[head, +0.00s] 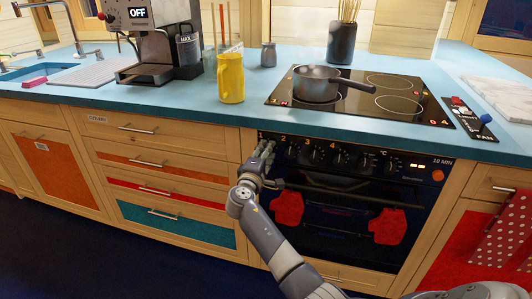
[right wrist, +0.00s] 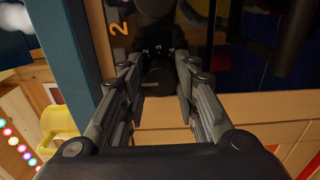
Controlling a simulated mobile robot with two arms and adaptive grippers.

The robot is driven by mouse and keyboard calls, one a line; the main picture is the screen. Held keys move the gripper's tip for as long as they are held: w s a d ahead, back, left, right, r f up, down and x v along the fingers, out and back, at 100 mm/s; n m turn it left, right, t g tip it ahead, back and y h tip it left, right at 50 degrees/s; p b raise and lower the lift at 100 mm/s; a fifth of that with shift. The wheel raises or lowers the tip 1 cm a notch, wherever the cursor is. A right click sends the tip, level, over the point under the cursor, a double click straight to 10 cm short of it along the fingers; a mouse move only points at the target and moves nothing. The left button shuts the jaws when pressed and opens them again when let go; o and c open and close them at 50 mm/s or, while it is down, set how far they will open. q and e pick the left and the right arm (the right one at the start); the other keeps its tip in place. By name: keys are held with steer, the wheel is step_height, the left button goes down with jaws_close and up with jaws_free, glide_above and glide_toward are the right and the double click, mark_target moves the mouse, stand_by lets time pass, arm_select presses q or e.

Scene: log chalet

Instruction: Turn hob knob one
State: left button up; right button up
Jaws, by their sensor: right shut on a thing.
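The oven front (head: 350,200) has a row of dark knobs along its top, with orange numbers above them. My right gripper (head: 266,147) is at the left end of this row, left of the number 2, and hides the knob there. In the right wrist view, its two fingers (right wrist: 157,75) are closed on a dark round knob (right wrist: 158,88), with small white numerals beside it. Hob knob two (head: 290,152) is just to the right. My left gripper is not in view.
A dark saucepan (head: 316,86) sits on the black hob (head: 360,98) above. Red oven mitts (head: 287,210) hang on the oven front below. The floor at left is clear.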

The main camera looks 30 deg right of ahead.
steer(key=o, duration=1.1)
steer(key=shift+c, duration=0.2)
steer(key=shift+a, duration=0.1)
steer(key=v, duration=1.2)
steer(key=shift+w+f, duration=0.1)
